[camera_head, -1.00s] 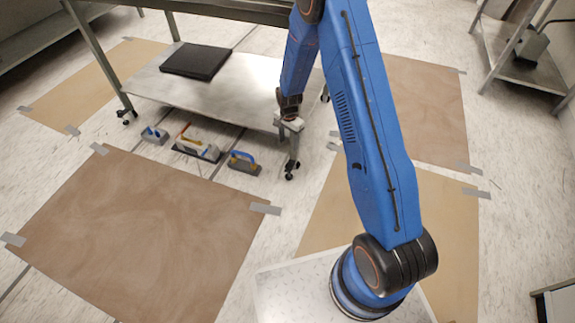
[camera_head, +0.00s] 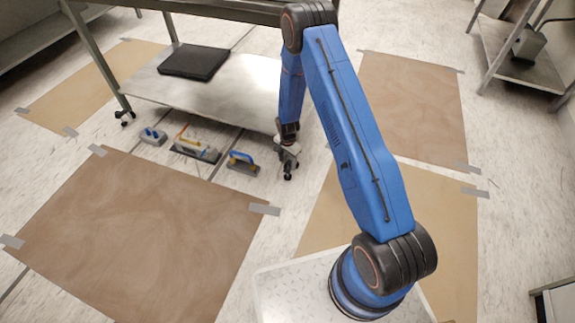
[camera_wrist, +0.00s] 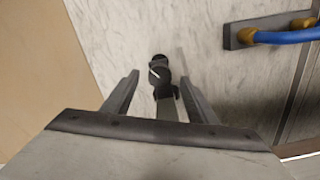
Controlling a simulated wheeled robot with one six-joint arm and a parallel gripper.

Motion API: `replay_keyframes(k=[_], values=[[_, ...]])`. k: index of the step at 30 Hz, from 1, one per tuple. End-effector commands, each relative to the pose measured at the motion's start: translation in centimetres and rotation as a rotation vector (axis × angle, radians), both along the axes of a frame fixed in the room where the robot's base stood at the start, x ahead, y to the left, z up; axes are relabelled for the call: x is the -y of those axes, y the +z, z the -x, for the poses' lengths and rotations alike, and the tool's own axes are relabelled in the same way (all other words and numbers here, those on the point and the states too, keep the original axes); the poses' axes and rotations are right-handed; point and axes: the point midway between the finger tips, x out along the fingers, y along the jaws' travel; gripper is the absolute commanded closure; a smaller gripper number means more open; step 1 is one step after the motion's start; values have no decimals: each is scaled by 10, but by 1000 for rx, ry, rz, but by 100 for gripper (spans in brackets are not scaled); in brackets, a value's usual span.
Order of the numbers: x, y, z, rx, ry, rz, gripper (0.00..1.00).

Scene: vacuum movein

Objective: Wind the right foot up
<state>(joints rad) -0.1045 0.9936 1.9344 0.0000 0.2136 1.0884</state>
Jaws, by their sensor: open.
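The right foot (camera_head: 288,174) is a small dark wheeled foot at the bottom of the bench's near right leg, on the floor. In the wrist view my gripper (camera_wrist: 159,82) is open, with a finger on each side of the foot and leg. Whether either finger touches is not clear.
The bench's lower shelf (camera_head: 240,98) holds a black slab (camera_head: 194,62). Brown sheets are taped to the floor.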

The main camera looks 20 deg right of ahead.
Motion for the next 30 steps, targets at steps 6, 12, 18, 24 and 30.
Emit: replay_keyframes(k=[6, 12, 18, 24, 30], values=[[0, -20, 0, 0, 0, 0, 48], [0, -25, 0, 0, 0, 0, 48], [0, -25, 0, 0, 0, 0, 48], [0, -25, 0, 0, 0, 0, 89], [0, -25, 0, 0, 8, 0, 89]])
